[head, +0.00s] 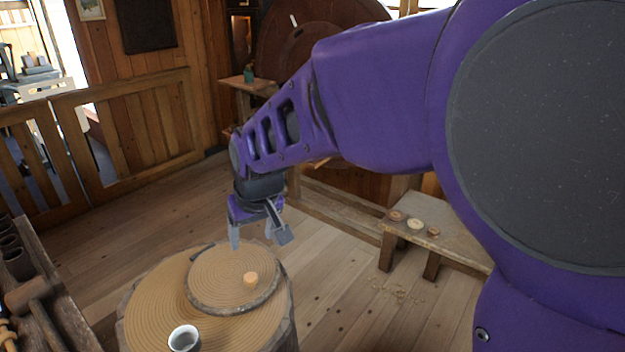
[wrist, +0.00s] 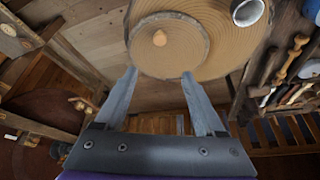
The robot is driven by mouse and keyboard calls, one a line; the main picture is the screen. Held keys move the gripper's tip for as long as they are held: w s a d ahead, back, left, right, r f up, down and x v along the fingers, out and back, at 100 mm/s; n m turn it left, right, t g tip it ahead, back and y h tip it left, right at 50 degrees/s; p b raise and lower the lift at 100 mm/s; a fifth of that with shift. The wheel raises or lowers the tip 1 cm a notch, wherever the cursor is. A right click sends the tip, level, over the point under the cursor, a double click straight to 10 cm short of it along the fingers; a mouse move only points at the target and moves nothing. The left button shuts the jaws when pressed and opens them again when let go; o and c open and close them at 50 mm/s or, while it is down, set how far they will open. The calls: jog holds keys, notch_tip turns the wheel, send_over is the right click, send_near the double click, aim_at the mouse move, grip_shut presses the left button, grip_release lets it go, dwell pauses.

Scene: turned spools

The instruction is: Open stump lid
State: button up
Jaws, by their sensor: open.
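The stump (head: 150,308) stands on the floor, with concentric rings on its wooden top; it also shows in the wrist view (wrist: 215,68). Its lid (head: 225,277) is a round wooden slab with a bark edge, lying flat on top, with a small light wooden knob (head: 250,280) on it. In the wrist view the lid (wrist: 180,40) and the knob (wrist: 159,38) lie beyond the fingertips. My gripper (head: 258,240) is open and empty, pointing down above the lid's far side, apart from the knob. Its two fingers show in the wrist view (wrist: 160,75).
A white cup (head: 184,338) stands on the stump's near edge, beside the lid. A bench of tools (head: 50,310) is at the left. A low wooden bench (head: 440,235) with several small round pieces stands at the right. Wooden railings (head: 130,125) stand behind; floor between is clear.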

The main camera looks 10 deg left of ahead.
jog(key=shift+v, duration=1.35)
